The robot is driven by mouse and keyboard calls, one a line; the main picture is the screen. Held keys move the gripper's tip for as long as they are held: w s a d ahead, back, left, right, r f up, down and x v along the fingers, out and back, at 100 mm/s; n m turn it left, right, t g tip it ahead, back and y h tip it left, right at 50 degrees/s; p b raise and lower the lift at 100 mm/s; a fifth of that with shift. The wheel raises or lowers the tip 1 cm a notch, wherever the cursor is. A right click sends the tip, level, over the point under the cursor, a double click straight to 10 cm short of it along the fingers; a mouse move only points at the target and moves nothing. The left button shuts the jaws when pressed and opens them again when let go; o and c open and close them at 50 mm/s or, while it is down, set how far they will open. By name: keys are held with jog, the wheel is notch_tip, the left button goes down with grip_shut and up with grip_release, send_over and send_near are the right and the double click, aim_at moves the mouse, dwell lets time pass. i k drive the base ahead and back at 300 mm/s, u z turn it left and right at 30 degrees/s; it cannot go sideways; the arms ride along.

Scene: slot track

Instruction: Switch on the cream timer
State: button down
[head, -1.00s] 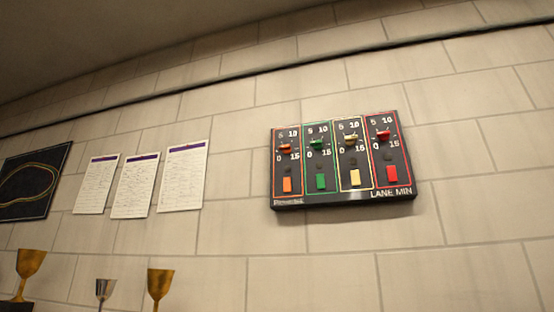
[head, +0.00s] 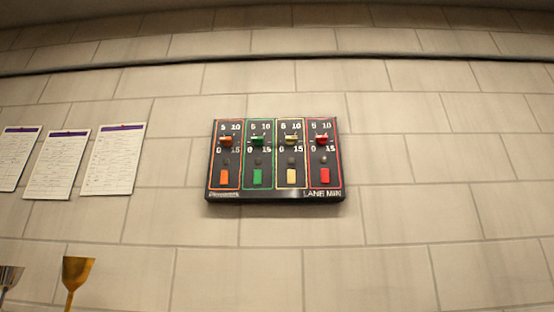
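A dark timer panel (head: 275,197) marked "LANE MIN" hangs on the wall near the middle of the head view. It has an orange, a green, a cream and a red lane side by side. The cream timer (head: 291,153) is third from the left, with a cream knob (head: 291,140) on a 0, 5, 10, 15 scale. Below the knob are a small dark round spot (head: 291,162) and a cream rectangular switch (head: 291,176). The exact switch position is too small to tell. My gripper is not in view.
Three paper sheets (head: 114,160) hang on the wall to the left. The block wall (head: 430,230) right of the panel is bare.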

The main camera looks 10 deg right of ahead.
aim_at(291, 172)
jog(key=k, duration=0.5)
jog(key=u, duration=1.5)
jog(key=i, duration=0.95)
jog(key=z, duration=1.95)
jog(key=i, duration=0.5)
jog(key=z, duration=0.05)
